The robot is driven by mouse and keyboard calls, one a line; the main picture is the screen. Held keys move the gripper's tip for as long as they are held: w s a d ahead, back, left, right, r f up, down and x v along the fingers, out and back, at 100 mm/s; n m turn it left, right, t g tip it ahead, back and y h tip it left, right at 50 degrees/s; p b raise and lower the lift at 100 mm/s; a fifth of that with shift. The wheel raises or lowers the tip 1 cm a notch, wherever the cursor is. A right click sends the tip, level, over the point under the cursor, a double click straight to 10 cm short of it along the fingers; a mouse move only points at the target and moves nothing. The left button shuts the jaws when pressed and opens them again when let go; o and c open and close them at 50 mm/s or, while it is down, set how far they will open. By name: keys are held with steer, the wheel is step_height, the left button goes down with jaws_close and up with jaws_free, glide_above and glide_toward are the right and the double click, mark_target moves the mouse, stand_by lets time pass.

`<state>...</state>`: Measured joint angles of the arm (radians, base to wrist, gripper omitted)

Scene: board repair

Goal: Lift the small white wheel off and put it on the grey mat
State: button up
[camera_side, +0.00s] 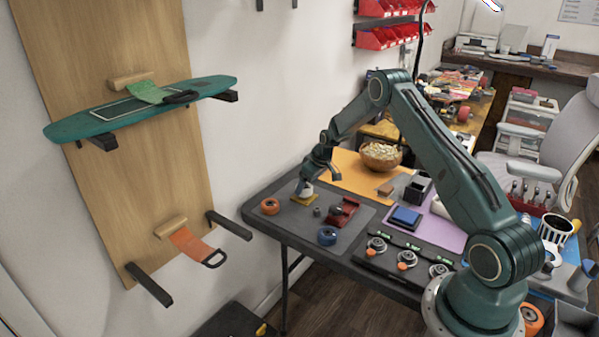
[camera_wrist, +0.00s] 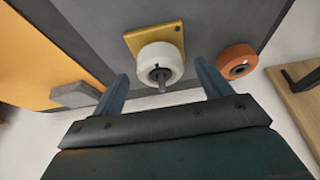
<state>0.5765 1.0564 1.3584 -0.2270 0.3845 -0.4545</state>
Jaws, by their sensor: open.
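The small white wheel (camera_wrist: 160,62) sits on a yellow square base (camera_wrist: 158,36), with a metal pin standing up through its middle. In the side view the white wheel (camera_side: 305,190) is partly hidden under my gripper (camera_side: 318,168). In the wrist view my gripper (camera_wrist: 160,80) is open, one finger on each side of the wheel's near edge, with nothing held. I cannot tell whether a finger touches the wheel. The grey mat (camera_side: 283,217) lies under the yellow base and at the left end of the table.
An orange wheel (camera_side: 270,206) lies left of the yellow base. A blue wheel (camera_side: 327,236) and a red part (camera_side: 343,211) are also on the mat. The mat's front left is clear.

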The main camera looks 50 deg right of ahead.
steer(key=shift+x, duration=1)
steer(key=shift+r, duration=0.1)
steer(key=c, duration=1.1)
steer(key=shift+r, duration=0.15)
step_height(320, 180, up, 20)
